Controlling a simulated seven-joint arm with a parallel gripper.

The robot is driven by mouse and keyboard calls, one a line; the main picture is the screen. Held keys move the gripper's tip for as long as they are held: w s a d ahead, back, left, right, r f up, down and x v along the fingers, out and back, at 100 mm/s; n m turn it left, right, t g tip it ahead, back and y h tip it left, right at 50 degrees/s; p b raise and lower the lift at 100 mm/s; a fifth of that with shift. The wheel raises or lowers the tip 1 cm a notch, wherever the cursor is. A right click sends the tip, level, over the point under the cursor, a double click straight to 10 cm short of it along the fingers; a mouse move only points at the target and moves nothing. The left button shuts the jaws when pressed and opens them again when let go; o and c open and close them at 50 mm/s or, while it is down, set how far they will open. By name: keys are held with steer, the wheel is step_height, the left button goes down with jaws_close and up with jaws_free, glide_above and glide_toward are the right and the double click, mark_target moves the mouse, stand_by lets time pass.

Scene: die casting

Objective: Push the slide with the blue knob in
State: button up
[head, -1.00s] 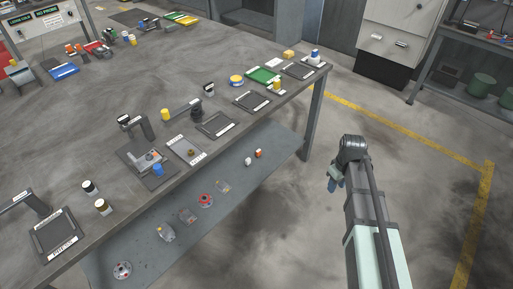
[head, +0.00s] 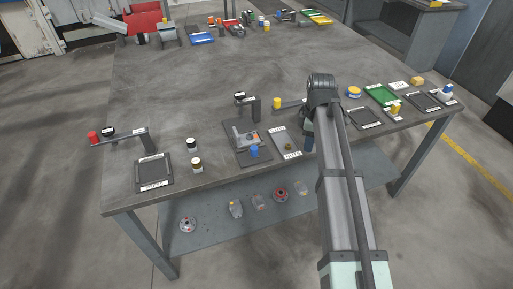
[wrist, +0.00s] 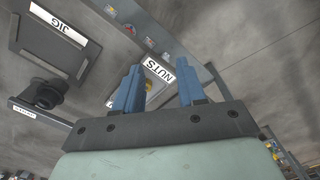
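The blue knob (head: 254,151) sits at the near edge of a small grey fixture (head: 247,138) on a dark base plate on the workbench. A bracket-like arm with a label stands behind it. How far the slide is in cannot be made out. My gripper is to the right of the fixture, mostly hidden behind my own arm in the head view. In the wrist view my gripper (wrist: 161,88) shows two blue fingers spread apart with nothing between them. The knob cannot be made out in the wrist view.
Two small jars (head: 194,154) and a dark tray (head: 153,171) are on the left.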

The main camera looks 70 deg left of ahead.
mark_target(254, 147)
steer(key=s+a+r+n, duration=0.3)
steer(key=s+a+r, duration=0.1)
steer(key=s, duration=0.4)
steer(key=s+a+r+n, duration=0.2)
steer(key=s+a+r, duration=0.2)
steer(key=s, duration=0.4)
step_height(254, 147, down, 14)
steer(key=shift+a+f, duration=0.1)
steer(key=shift+c, duration=0.3)
jaws_close()
